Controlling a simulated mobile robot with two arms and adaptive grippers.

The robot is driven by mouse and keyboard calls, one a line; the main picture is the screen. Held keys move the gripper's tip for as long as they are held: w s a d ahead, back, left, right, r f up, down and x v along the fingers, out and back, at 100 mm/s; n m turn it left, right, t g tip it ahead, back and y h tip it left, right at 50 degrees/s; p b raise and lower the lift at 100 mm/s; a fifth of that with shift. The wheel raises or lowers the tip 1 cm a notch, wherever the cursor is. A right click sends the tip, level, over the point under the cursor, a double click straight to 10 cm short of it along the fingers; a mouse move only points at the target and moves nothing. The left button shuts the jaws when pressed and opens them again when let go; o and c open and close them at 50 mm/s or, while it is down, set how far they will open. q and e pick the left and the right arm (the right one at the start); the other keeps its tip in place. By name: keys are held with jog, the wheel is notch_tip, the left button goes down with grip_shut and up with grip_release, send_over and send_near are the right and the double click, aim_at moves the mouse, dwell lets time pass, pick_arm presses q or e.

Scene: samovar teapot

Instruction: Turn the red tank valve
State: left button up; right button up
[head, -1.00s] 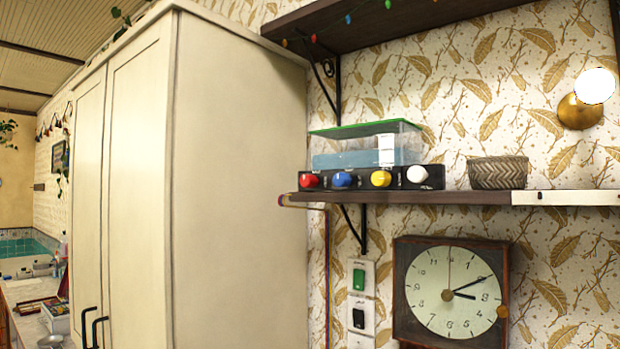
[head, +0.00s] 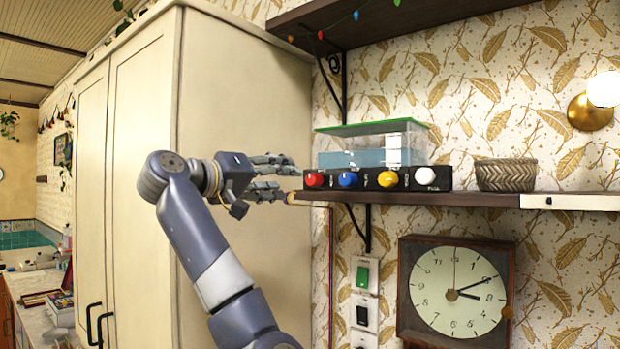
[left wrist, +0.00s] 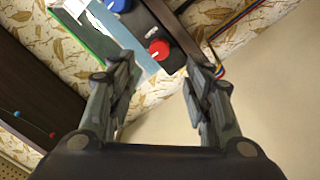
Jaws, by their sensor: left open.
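The red tank valve (head: 314,179) is a round red knob at the left end of a black strip (head: 431,179) in front of a clear tank (head: 366,148) with a green lid. My left gripper (head: 287,177) is open just left of the red valve, with its fingers pointing right towards it. In the left wrist view, the red valve (left wrist: 159,49) shows beyond and between the open fingertips (left wrist: 160,70). It appears apart from both fingers. My right gripper is in neither view.
Blue (head: 348,179), yellow (head: 387,179) and white knobs (head: 424,176) sit right of the red one. The shelf (head: 440,199) also bears a woven basket (head: 505,174). A tall cream cabinet (head: 240,90) stands behind my arm. A clock (head: 457,292) hangs below.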

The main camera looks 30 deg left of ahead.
aim_at(309, 180)
pick_arm(q)
jog(key=w+p, duration=0.1)
jog(key=w, duration=0.2)
jog(key=w+d+p, duration=0.1)
jog(key=w+p, duration=0.1)
jog(key=w, duration=0.1)
jog(key=w+p, duration=0.1)
jog(key=w, duration=0.2)
jog(key=shift+d+r+p, duration=0.1)
jog(key=shift+d+p, duration=0.15)
jog(key=shift+p, duration=0.05)
jog(key=shift+w, duration=0.45)
jog(key=c, duration=0.9)
jog(key=shift+c, duration=0.9)
